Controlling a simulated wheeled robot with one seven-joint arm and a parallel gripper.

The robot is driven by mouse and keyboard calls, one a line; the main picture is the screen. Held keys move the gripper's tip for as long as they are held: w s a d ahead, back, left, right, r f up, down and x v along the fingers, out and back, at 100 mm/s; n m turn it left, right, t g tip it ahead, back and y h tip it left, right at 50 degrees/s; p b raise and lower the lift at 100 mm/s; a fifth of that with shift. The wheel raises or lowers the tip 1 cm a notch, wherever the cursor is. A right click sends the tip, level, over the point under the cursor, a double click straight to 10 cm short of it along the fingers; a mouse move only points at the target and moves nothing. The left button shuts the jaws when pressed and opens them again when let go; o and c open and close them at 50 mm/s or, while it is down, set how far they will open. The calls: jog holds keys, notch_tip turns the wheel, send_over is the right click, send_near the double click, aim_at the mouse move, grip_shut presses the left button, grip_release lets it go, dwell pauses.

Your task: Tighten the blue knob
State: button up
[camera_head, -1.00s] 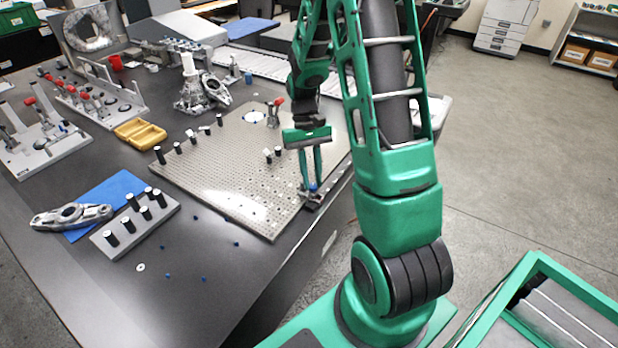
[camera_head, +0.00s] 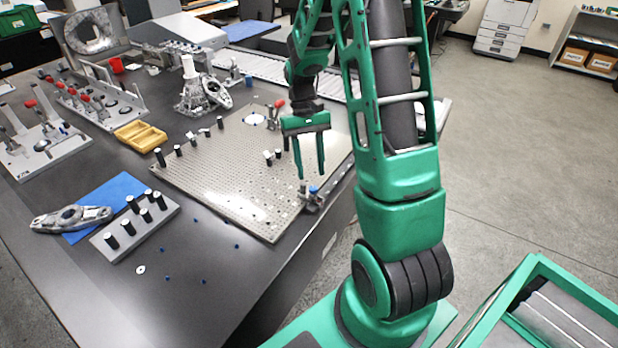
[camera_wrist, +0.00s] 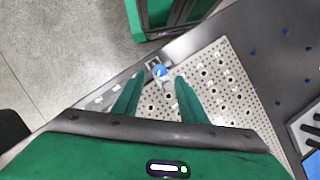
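The blue knob (camera_head: 313,190) sits on a small metal fixture at the right front corner of the perforated plate (camera_head: 225,165). In the wrist view the blue knob (camera_wrist: 159,71) shows just beyond and between the fingertips. My gripper (camera_head: 310,175) is open and empty, its two green fingers pointing down a little above the knob and slightly behind it in the head view. In the wrist view the fingers (camera_wrist: 154,82) stand apart on either side of the knob's fixture. I see no contact with the knob.
A yellow tray (camera_head: 139,135), a post block (camera_head: 135,228) and a metal part (camera_head: 70,219) lie to the left. The table front is mostly clear.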

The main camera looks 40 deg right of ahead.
jog(key=a+v, duration=0.1)
jog(key=v, duration=0.5)
jog(key=shift+d+r, duration=0.35)
jog(key=shift+d, duration=0.2)
jog(key=shift+w, duration=0.15)
jog(key=n+t+h, duration=0.1)
jog(key=n+h, duration=0.4)
jog(key=n, duration=0.8)
send_near(313, 187)
jog(key=x, duration=0.7)
jog(key=shift+f, duration=0.25)
jog(key=shift+c, duration=0.6)
grip_shut()
